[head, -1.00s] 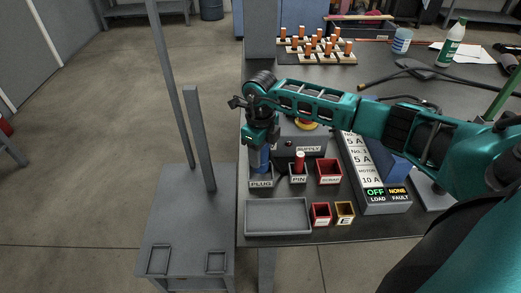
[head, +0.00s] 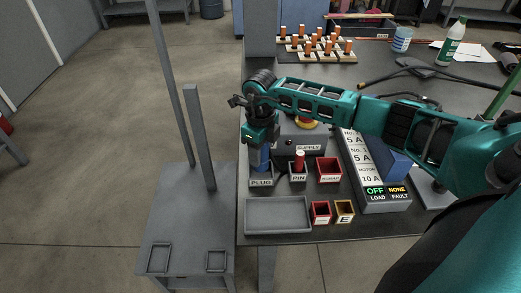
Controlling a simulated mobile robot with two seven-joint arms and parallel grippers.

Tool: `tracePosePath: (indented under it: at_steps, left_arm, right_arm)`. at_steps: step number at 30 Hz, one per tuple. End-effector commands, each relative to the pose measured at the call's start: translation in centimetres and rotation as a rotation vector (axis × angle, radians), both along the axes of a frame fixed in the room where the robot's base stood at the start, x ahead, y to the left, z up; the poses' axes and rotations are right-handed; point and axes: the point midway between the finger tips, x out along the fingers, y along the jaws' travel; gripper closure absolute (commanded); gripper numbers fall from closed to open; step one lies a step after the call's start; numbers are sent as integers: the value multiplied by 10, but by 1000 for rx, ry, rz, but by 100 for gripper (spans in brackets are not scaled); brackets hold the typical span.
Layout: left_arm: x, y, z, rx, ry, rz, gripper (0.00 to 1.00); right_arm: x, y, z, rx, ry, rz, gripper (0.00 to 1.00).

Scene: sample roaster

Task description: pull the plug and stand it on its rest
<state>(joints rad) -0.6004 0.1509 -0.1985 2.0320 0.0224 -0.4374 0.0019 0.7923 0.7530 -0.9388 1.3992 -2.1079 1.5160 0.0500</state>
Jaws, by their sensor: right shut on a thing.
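The blue plug (head: 261,160) stands upright in or just over its rest, the small tray labelled PLUG (head: 261,182). My right gripper (head: 261,146) is shut on the plug from above, and the jaws hide its upper part. I cannot tell whether the plug's foot touches the rest's floor. The grey supply box (head: 302,136) is behind, partly covered by my right arm. My left gripper is not in view.
Right of the plug rest are the PIN holder with a red pin (head: 299,161) and a red bin (head: 329,170). In front lie an empty grey tray (head: 278,216) and two small bins. A fuse panel (head: 376,180) reads OFF and NONE.

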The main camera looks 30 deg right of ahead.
Motion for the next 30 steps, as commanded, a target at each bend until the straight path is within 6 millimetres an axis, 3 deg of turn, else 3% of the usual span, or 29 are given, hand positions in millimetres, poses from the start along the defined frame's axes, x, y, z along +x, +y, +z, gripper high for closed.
tracePosePath:
  at_steps: [30]
  left_arm:
    - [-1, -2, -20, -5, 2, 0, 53]
  right_arm:
    - [0, 0, -26, 0, -1, 0, 91]
